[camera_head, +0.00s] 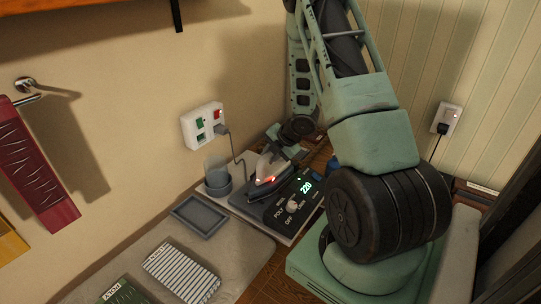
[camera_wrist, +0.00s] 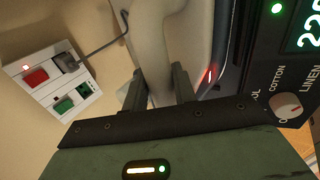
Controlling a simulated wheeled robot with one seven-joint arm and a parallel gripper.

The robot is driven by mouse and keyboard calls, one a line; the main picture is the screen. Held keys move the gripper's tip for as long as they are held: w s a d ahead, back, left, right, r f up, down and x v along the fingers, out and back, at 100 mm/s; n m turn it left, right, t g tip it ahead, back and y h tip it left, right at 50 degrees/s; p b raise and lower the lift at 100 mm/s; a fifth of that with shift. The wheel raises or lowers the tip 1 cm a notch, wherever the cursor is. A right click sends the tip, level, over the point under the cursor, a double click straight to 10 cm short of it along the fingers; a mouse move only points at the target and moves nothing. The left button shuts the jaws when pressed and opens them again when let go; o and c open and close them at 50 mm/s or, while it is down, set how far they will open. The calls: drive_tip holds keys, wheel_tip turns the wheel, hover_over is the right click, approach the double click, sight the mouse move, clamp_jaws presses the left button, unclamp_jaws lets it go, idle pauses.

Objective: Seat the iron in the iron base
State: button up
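The iron (camera_head: 265,172), grey with a glowing red light, is at the iron base beside the wall. The iron base (camera_head: 243,206) is a dark plate with a black control panel (camera_head: 293,203), a lit 220 display and a dial. My gripper (camera_head: 290,150) is at the iron's rear and partly hidden by my arm. In the wrist view, my gripper's fingers (camera_wrist: 160,88) stand on both sides of the pale iron handle (camera_wrist: 158,55) and appear shut on it. The iron's underside is hidden, so I cannot tell whether it rests fully in the base.
A wall socket box (camera_head: 203,126) has a cord running down towards the iron base. A clear cup (camera_head: 216,174) and a grey tray (camera_head: 199,216) stand left of the base. Folded striped cloth (camera_head: 181,272) lies in front. A red cloth (camera_head: 40,168) hangs at left.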

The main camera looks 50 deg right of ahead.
drive_tip(key=o, duration=0.4)
drive_tip(key=shift+r, duration=0.1)
drive_tip(key=shift+o, duration=0.2)
drive_tip(key=p+v, duration=0.1)
drive_tip(key=v, duration=1.6)
drive_tip(key=shift+r, duration=0.15)
drive_tip(key=shift+d, duration=0.1)
